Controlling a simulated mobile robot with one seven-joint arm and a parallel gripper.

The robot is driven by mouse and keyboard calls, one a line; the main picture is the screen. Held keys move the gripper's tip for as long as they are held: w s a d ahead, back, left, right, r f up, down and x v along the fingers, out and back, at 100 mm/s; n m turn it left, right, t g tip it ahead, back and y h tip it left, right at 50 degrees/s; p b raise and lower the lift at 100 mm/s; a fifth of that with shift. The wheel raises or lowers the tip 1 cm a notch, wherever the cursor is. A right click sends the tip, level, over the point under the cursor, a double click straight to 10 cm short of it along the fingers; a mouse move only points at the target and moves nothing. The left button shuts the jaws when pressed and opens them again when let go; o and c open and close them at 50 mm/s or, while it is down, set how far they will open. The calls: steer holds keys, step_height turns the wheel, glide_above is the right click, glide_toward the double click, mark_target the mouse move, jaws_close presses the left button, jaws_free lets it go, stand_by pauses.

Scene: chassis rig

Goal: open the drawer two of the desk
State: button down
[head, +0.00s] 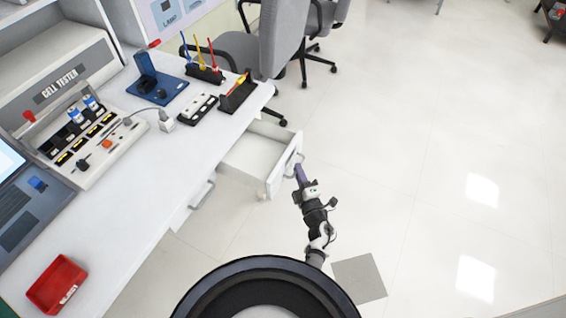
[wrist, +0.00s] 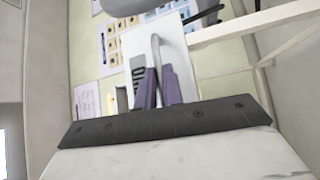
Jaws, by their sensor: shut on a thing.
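The white desk (head: 120,225) runs along the left of the head view. One of its drawers (head: 258,154) is pulled out toward the right, and its inside looks empty. My gripper (head: 298,168) is at the front of this open drawer and is shut on its metal handle (head: 292,160). In the wrist view my gripper's purple fingers (wrist: 158,88) are closed around the curved handle (wrist: 155,50) in front of the drawer face. A second drawer handle (head: 203,194), nearer to me, sits on a closed front. The number of the open drawer is not clearly readable.
A red bin (head: 57,285), a laptop (head: 30,205), a cell tester (head: 85,130) and pen holders (head: 205,74) stand on the desk. Office chairs (head: 270,40) stand beyond the open drawer. The floor (head: 430,150) to the right is clear.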

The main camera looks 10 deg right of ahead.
steer(key=shift+s+d, duration=0.45)
steer(key=shift+d, duration=0.2)
steer(key=c, duration=1.5)
jaws_free()
steer(key=shift+s+f, duration=0.1)
